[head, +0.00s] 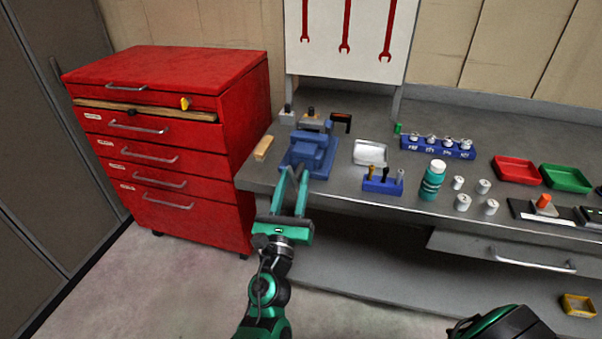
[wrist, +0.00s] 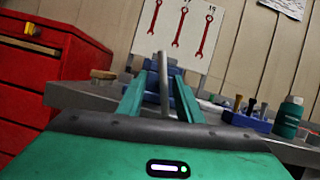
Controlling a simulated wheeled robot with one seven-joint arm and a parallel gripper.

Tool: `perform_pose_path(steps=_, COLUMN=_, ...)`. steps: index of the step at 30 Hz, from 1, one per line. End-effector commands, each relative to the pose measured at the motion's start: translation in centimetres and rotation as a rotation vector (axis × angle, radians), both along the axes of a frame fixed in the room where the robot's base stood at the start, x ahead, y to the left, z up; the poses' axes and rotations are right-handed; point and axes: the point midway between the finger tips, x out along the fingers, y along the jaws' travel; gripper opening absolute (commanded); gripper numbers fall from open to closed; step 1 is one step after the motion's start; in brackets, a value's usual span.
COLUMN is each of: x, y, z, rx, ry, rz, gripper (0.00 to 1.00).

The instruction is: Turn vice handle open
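The blue vice (head: 312,148) stands at the left front of the grey workbench. My gripper (head: 292,174) is in front of the vice, at the bench's front edge, with its two green fingers apart. In the wrist view a thin grey bar, which looks like the vice handle (wrist: 164,75), stands nearly upright between the fingers. I see gaps between the bar and both fingers, so it does not look gripped. The blue vice body (wrist: 152,84) shows behind it, partly hidden by the fingers. In the head view I cannot make out the handle clearly.
A wooden block (head: 264,148) lies left of the vice. A metal tray (head: 370,153) and a blue tool holder (head: 383,184) are to its right, then a teal bottle (head: 432,181). A red drawer cabinet (head: 165,140) stands left of the bench (head: 335,188).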

Motion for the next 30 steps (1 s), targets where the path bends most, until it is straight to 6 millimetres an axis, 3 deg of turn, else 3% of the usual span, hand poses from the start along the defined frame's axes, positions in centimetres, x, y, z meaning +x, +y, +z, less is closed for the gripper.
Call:
perform_pose_path(steps=11, x=0.21, y=-0.42, z=0.28, rx=-0.002, ry=-0.002, rz=-0.002, gripper=0.33)
perform_pose_path(steps=16, x=0.25, y=-0.48, z=0.28, rx=-0.001, ry=-0.001, rz=-0.003, gripper=0.00)
perform_pose_path(steps=30, x=0.34, y=-0.43, z=0.25, rx=0.069, ry=-0.025, rz=-0.003, gripper=0.00)
